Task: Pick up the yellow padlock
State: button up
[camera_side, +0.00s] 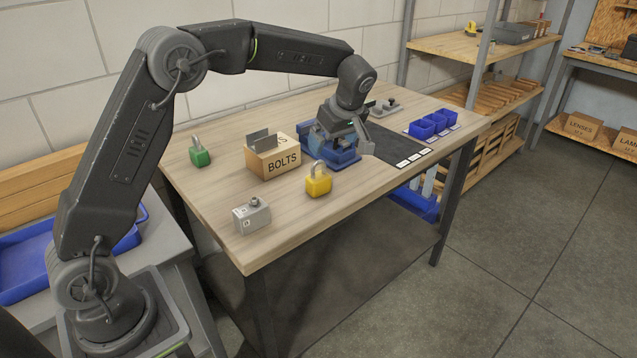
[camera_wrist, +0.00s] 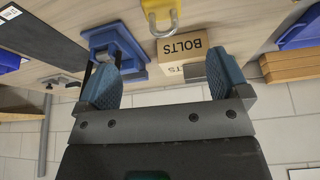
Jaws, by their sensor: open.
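The yellow padlock (camera_side: 318,183) stands on the wooden table with its grey shackle up, in front of the blue holder and right of the BOLTS box. It also shows at the top edge of the wrist view (camera_wrist: 165,20), partly cut off. My gripper (camera_side: 346,138) is above and behind the padlock, over the blue holder (camera_side: 340,158), apart from the padlock. In the wrist view my gripper's two blue-grey fingers (camera_wrist: 162,62) are spread apart with nothing between them.
The BOLTS box (camera_side: 283,163) stands left of my gripper. A green padlock (camera_side: 201,156) is at the back left, and a grey box (camera_side: 251,216) is at the front left. Table front is bare around the padlock.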

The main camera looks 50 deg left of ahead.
send_over(319, 176)
jog(key=d, duration=0.2)
notch_tip(319, 176, down, 7)
jog(key=shift+d+x, duration=0.15)
jog(key=shift+x, duration=1.15)
jog(key=shift+d+x, duration=0.1)
jog(key=shift+x, duration=1.2)
jog(key=shift+s, duration=0.15)
jog(key=shift+c, duration=0.4)
jog(key=c, duration=1.2)
